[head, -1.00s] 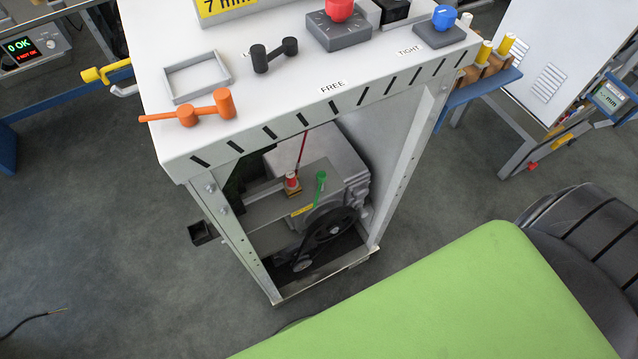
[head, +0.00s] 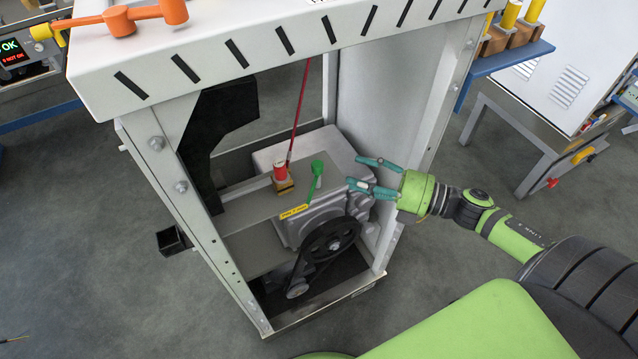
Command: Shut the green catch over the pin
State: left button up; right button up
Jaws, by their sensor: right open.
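The green catch (head: 317,168) stands on the grey shelf inside the open white cabinet, its round end up and its narrow part reaching down toward a yellow label (head: 294,211). A red cylinder (head: 280,171), seemingly the pin, sits on a small brown block (head: 285,187) to the left of the catch. The catch is apart from it, not over it. A thin red cord or rod rises from beside the cylinder. My right gripper (head: 353,172) is open and empty, its teal fingers pointing left, a short way right of the catch. My left gripper is out of view.
The cabinet's white top (head: 220,55) overhangs the opening, and its front posts flank it. A black belt wheel (head: 330,238) sits below the shelf. An orange handle (head: 130,18) lies on top. A blue shelf (head: 510,60) with yellow-topped pegs is at the right.

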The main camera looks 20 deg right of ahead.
aim_at(318, 169)
jog(key=shift+n+g+y, duration=0.3)
jog(key=shift+n+y, duration=0.1)
jog(key=shift+n, duration=0.2)
jog(key=shift+s+a+r+p+x, duration=0.15)
jog(key=shift+x, duration=1.35)
jog(key=shift+s+a+r+p+x, duration=0.1)
jog(key=shift+s+r+p+x, duration=0.1)
jog(key=shift+x, duration=1.35)
jog(key=shift+s+a+r+p+x, duration=0.1)
jog(key=shift+a+r+x, duration=0.05)
jog(key=shift+x, duration=1.35)
